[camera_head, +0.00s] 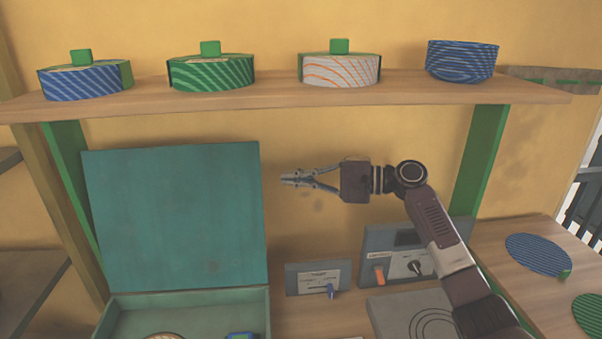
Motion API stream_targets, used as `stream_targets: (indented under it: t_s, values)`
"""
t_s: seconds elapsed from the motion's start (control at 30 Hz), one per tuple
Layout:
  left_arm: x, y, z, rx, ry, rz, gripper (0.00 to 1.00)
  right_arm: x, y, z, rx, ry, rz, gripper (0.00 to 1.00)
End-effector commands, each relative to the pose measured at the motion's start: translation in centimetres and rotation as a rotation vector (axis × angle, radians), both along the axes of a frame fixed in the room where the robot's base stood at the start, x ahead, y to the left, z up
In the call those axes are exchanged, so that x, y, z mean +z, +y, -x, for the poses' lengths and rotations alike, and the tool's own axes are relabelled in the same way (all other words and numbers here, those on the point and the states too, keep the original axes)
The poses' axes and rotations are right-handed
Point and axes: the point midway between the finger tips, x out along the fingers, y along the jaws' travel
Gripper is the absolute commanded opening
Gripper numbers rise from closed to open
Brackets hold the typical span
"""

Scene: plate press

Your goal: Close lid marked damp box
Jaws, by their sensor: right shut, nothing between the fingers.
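A teal box (190,303) stands at the lower left of the head view, its near part cut off by the picture's bottom edge. Its large flat lid (178,215) stands raised and open, upright at the back. No readable marking shows on the lid. My right gripper (284,180) is in the air just right of the lid's right edge, apart from it, fingers pointing left. It is shut and empty. My left gripper is not in view.
A shelf (290,92) above holds several striped round containers (212,72). A small panel with a blue lever (318,279) and a control box (400,262) stand right of the teal box. A plate with ring marks (415,315) lies below my right arm. Striped discs (538,254) lie at right.

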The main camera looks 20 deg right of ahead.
Motion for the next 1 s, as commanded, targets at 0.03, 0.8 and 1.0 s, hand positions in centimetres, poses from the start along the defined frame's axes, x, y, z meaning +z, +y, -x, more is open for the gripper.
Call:
stream_targets:
  t_s: [0.03, 0.8, 1.0]
  values:
    - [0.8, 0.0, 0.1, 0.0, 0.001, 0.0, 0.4, 0.5, 1.1, -0.7, 0.003, -0.001, -0.004, 0.0]
    - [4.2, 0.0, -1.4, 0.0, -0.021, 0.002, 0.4, 0.7, 5.5, 0.7, 0.0, -0.001, -0.001, 0.0]
    - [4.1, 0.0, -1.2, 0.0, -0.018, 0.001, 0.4, 0.6, 5.5, 0.7, 0.0, -0.001, -0.001, 0.0]
